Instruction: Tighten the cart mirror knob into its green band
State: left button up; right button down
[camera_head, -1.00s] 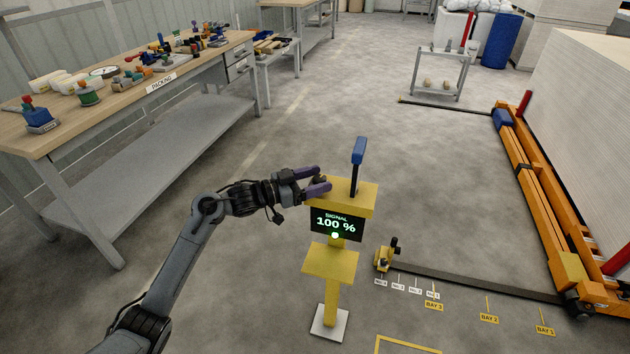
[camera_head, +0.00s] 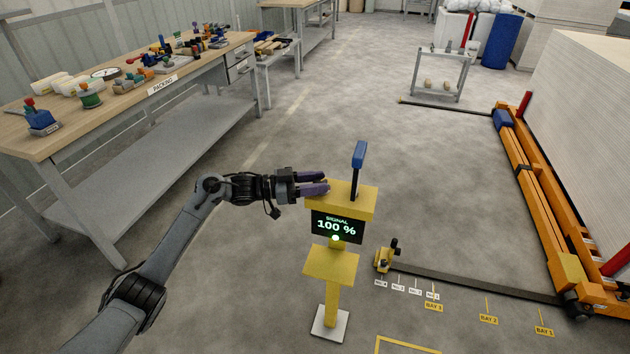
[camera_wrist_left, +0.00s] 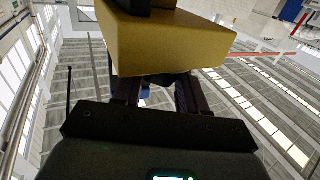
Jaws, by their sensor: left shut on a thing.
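A yellow console (camera_head: 358,203) stands on a post, with a blue-topped lever (camera_head: 357,166) upright on it. Its screen (camera_head: 337,227) reads SIGNAL 100 % above a lit green dot (camera_head: 335,238). My left gripper (camera_head: 321,183) is shut at the console's upper left edge, with purple fingers. The knob between them is hidden. In the left wrist view the dark fingers (camera_wrist_left: 155,92) reach up beneath the yellow block (camera_wrist_left: 165,45). A small yellow cart unit (camera_head: 384,260) with a black top sits at the rail's left end. I see no green band. My right gripper is not in view.
A dark floor rail (camera_head: 480,281) runs right from the cart unit, past bay labels, to an orange frame (camera_head: 535,190) beside stacked boards. A packing bench (camera_head: 60,139) with parts stands left. Floor between bench and console is clear.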

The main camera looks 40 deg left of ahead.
pick_arm(q)
jog(key=m+g+h+b, duration=0.1)
jog(key=g+h+b, duration=0.1)
jog(key=shift+w+f+m+b, duration=0.1)
jog(key=shift+f+m+b, duration=0.1)
jog(key=shift+m+b, duration=0.15)
jog(key=shift+a+r+m+g+h+b, duration=0.1)
jog(key=shift+r+m+g+h+b, duration=0.05)
jog(key=shift+m+g+h+b, duration=0.25)
jog(key=o, duration=1.1)
jog(key=shift+c, duration=0.2)
jog(key=shift+a, duration=0.1)
jog(key=shift+s+a, duration=0.2)
jog(key=p+v, duration=0.2)
jog(key=v, duration=0.8)
